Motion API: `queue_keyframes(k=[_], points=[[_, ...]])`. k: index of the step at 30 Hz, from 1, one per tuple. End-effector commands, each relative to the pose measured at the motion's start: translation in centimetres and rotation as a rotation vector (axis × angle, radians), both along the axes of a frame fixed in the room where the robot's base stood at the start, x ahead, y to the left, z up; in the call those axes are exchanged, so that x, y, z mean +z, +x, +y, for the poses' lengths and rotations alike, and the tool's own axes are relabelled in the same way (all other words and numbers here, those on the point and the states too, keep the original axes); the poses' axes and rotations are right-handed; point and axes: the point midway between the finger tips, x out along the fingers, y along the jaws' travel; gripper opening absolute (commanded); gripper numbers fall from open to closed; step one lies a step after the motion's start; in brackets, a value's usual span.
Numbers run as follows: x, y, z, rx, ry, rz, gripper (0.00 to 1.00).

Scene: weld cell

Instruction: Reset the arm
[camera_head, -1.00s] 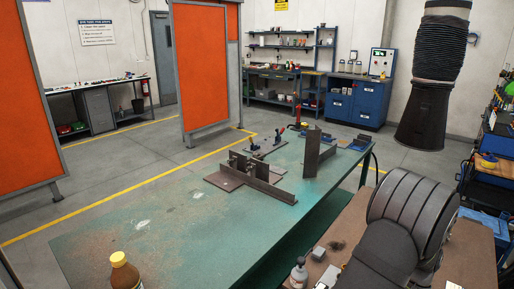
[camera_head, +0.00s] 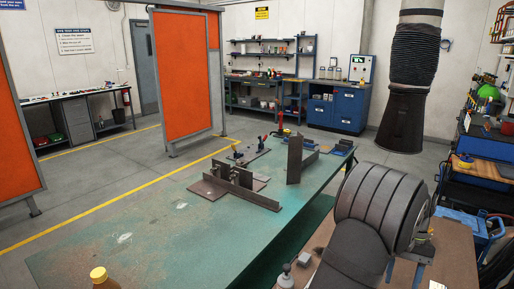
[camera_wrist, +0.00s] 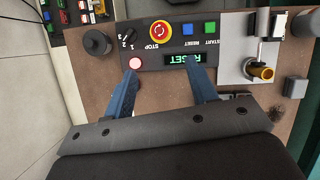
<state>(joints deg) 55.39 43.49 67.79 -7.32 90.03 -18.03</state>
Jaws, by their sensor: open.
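In the wrist view my gripper (camera_wrist: 164,72) is open, its two blue fingers apart with nothing between them. The tips are at the edge of a dark control panel (camera_wrist: 150,37). The panel carries a red STOP button (camera_wrist: 160,32) on a yellow ring, a blue button (camera_wrist: 187,29) labelled RESET and a green button (camera_wrist: 210,27) labelled START. A lit pinkish-red lamp (camera_wrist: 135,63) is by the left fingertip. A dark cover hides the finger bases.
In the wrist view, a black round knob (camera_wrist: 97,42) is left of the panel and a yellow-rimmed cup (camera_wrist: 263,72) is right of it. In the head view, a green welding table (camera_head: 150,240) bears metal plates (camera_head: 235,190). An amber bottle (camera_head: 101,280) stands at its near edge.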

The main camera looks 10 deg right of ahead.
Motion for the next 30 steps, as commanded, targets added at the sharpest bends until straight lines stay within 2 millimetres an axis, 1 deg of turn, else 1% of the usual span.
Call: queue_keyframes(k=[1,3,4,6,30], points=[[1.0,0.4,-0.3,0.0,-0.003,-0.002,0.52],[2.3,0.8,-0.6,0.0,-0.003,-0.002,0.52],[2.6,0.9,-0.6,0.001,0.0,-0.001,0.52],[0.6,0.2,-0.1,-0.001,0.005,0.004,0.52],[-14.1,-4.8,3.5,0.009,0.003,0.001,0.52]])
